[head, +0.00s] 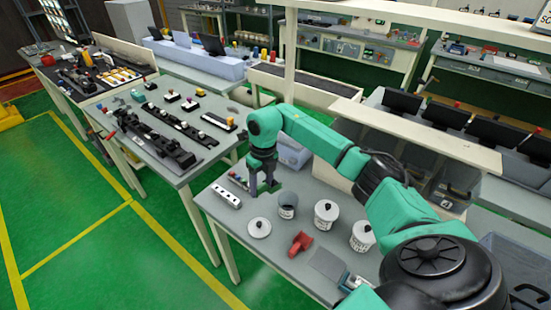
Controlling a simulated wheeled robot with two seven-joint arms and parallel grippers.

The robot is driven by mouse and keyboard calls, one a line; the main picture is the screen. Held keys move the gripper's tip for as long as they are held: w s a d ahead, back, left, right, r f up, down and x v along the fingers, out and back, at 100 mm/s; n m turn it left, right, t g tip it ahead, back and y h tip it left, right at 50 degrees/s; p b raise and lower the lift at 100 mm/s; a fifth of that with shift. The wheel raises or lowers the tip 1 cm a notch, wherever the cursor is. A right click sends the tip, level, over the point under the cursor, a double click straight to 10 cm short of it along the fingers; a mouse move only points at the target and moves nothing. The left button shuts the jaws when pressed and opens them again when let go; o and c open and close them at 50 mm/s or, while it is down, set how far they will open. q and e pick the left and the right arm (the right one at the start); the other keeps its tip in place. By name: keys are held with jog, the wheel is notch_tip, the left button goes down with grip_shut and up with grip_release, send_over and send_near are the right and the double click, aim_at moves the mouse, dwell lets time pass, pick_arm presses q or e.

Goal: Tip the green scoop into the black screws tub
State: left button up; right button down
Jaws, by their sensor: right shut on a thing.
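My right gripper (262,188) is above the far left part of the grey table, shut on the green scoop (273,186). The scoop is small and dark in the head view, and partly hidden by the fingers. An open tub (287,212) with a dark inside, which I take as the black screws tub, stands just right of and in front of the gripper. I cannot make out its contents or what the scoop holds. My left gripper is not in view.
A white block with holes (226,196) lies at left. A blue-grey bin (292,155) is behind the gripper.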

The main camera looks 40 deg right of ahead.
jog(key=d+r+m+p, duration=0.1)
jog(key=d+m, duration=0.1)
jog(key=m, duration=0.3)
jog(key=w+d+r+m+t+p, duration=0.1)
jog(key=d+m, duration=0.1)
jog(key=m, duration=0.3)
jog(key=d+r+m+p, duration=0.1)
jog(key=d+m, duration=0.1)
jog(key=m, duration=0.3)
jog(key=shift+w+m+t+h, duration=0.3)
jog(key=shift+w+m+t, duration=0.1)
jog(key=shift+d+r+m, duration=0.1)
jog(key=shift+d+m, duration=0.15)
jog(key=shift+m, duration=0.65)
jog(key=t+b, duration=0.1)
jog(key=b, duration=0.2)
jog(key=s+t+b, duration=0.1)
jog(key=t+b, duration=0.1)
jog(key=b, duration=0.1)
jog(key=f+t+b, duration=0.1)
jog(key=b, duration=0.2)
jog(key=shift+s+d+m, duration=0.15)
jog(key=shift+s+m, duration=0.25)
